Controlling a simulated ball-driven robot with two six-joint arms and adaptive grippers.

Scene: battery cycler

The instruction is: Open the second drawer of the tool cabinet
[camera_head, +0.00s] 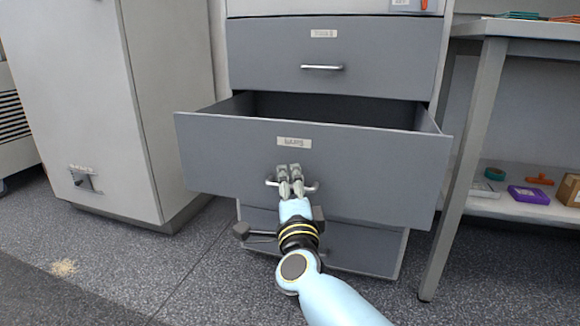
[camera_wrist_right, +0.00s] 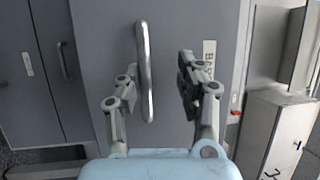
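The grey tool cabinet (camera_head: 333,7) stands in the middle of the head view. Its second drawer from the top (camera_head: 385,170) is pulled well out, and the dark inside shows behind its front. The top drawer (camera_head: 385,58) is shut. My right gripper (camera_head: 291,180) is at the second drawer's handle (camera_head: 272,183). In the right wrist view the bar handle (camera_wrist_right: 145,70) stands between the two spread fingers of my right gripper (camera_wrist_right: 157,80), with a clear gap to the right finger. My left gripper is in neither view.
A light grey cabinet (camera_head: 75,85) stands at the left. A metal-legged bench (camera_head: 465,150) stands close at the right, with a purple box (camera_head: 528,195) and a cardboard box (camera_head: 569,190) on its lower shelf. A lower drawer (camera_head: 365,248) is shut. Floor shows at left front.

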